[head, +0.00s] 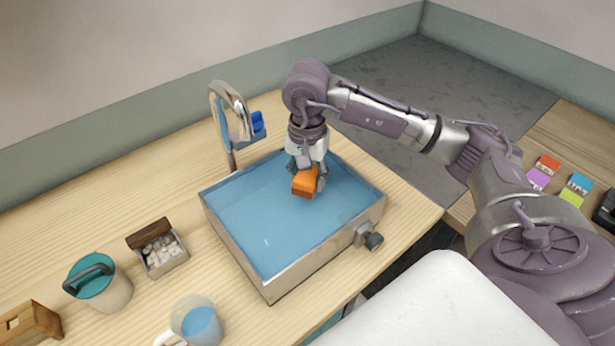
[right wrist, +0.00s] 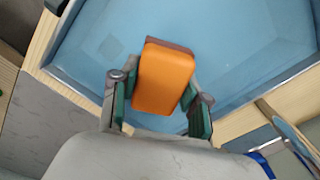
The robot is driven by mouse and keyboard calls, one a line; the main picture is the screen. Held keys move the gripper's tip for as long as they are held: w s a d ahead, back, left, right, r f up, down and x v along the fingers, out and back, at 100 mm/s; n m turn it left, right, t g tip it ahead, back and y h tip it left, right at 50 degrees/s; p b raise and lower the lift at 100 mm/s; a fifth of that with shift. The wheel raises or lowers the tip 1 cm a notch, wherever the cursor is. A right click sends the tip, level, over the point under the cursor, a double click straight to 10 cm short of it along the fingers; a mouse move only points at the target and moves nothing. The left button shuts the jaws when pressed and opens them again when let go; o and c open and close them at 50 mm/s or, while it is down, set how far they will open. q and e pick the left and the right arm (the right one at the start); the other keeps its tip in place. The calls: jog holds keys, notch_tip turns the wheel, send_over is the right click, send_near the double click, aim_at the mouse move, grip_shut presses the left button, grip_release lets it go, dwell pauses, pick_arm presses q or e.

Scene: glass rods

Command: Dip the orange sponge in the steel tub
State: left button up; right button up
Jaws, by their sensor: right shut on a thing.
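The orange sponge (head: 305,182) is held by my right gripper (head: 307,175) over the right back part of the steel tub (head: 254,277). The tub holds blue water. In the right wrist view the sponge (right wrist: 163,78) sits between the two fingers of the gripper (right wrist: 160,95), with the water behind it. I cannot tell whether the sponge touches the water. My left gripper is not in view.
Coloured packets (head: 547,166) lie on the right counter.

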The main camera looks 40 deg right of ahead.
jog(key=shift+r+p, duration=1.3)
jog(key=shift+r, duration=1.3)
jog(key=shift+f, duration=0.1)
